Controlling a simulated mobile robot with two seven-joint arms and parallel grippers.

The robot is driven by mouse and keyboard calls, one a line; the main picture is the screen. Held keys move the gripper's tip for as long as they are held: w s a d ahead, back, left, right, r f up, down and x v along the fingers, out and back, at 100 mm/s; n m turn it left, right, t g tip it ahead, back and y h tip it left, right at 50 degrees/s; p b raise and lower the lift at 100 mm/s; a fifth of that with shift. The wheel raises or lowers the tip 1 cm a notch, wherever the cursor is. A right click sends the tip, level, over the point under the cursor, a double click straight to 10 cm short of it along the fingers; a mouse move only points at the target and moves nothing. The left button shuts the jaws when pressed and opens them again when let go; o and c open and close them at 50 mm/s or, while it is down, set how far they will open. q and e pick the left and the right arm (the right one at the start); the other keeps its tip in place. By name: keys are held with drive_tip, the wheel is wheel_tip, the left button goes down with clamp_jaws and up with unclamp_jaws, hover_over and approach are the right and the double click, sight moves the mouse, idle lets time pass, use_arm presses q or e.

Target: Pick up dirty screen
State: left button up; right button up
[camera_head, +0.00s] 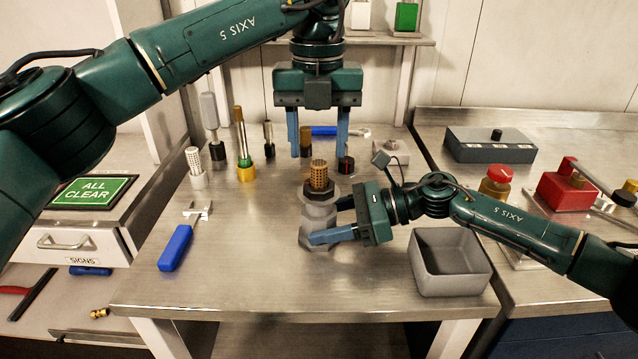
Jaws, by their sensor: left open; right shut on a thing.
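A brown mesh screen (319,174), which looks like the dirty one, stands upright in the dark collar at the top of a grey housing (316,212). My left gripper (318,153) points down above the screen, open, with one blue finger to either side of it and apart from it. My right gripper (326,221) reaches in from the right and is shut on the grey housing below the collar. A pale mesh screen (194,161) stands in a white base at the left of the bench.
A grey open bin (450,264) sits at the front right of the bench. A blue-handled caliper-like tool (177,245) lies at left. Several upright tools stand behind, including a green-and-yellow one (243,150).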

sight(319, 163)
use_arm(q)
wheel_tip(319, 163, down, 5)
drive_tip(key=shift+d+r, duration=0.1)
drive_tip(key=shift+r, duration=0.05)
drive_tip(key=shift+c, duration=0.3)
drive_tip(key=c, duration=1)
drive_tip(key=shift+o, duration=0.2)
drive_tip(key=shift+r, duration=0.1)
wheel_tip(319, 163, up, 10)
